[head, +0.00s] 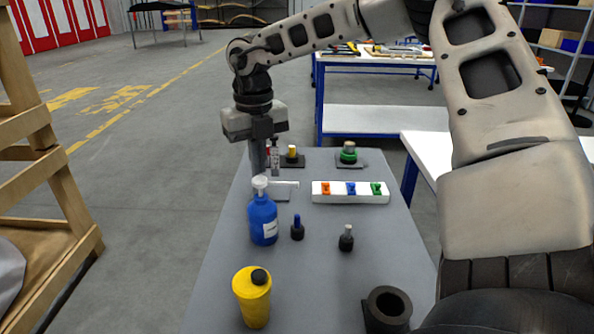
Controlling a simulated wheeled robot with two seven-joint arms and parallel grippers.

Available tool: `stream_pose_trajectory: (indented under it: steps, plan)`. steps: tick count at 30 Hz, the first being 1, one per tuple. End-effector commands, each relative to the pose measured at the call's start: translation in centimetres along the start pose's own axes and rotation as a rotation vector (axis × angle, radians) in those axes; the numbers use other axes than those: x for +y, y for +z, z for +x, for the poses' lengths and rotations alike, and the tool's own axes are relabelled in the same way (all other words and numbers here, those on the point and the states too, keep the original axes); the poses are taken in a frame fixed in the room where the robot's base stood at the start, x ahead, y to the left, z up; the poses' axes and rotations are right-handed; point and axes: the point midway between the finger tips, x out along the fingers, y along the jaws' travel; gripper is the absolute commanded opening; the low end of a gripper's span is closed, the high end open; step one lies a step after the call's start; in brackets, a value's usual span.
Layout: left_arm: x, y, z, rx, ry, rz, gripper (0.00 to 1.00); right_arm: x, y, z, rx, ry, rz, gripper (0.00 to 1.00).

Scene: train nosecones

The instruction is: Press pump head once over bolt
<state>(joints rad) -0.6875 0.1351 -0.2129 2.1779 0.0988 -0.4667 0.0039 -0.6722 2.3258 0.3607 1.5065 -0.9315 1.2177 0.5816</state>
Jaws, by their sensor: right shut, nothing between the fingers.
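A blue pump bottle (263,221) with a white pump head (261,184) stands upright on the left side of the grey table. My right gripper (258,168) points down, shut and empty, with its fingertips just above or behind the pump head in the picture. I cannot tell whether they touch it. No bolt can be made out for certain. Small upright pieces stand near the bottle: one with a blue top (297,227) and one with a grey tip (346,239). My left gripper is not in view.
A yellow bottle (254,300) and a black hollow cylinder (387,308) stand at the near end. A white tray (350,193) holds orange, blue and green pieces. Behind it are a yellow-topped fixture (292,154) and a green-ringed one (348,154). A wooden frame (45,150) stands left.

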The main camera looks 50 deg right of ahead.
Motion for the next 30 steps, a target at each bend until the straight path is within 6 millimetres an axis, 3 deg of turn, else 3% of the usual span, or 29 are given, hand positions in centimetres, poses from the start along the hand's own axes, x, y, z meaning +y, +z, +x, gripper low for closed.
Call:
stream_pose_trajectory:
  steps: [8,24,30]
  plan:
    - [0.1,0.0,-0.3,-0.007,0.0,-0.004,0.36,0.0,0.0,-0.6,-0.002,0.0,0.0,0.0]
    - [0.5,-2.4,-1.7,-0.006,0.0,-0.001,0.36,0.0,0.0,-5.9,-0.002,-0.001,0.0,0.0]
    - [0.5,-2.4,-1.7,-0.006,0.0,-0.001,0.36,0.0,0.0,-6.0,0.0,0.0,0.0,0.0]
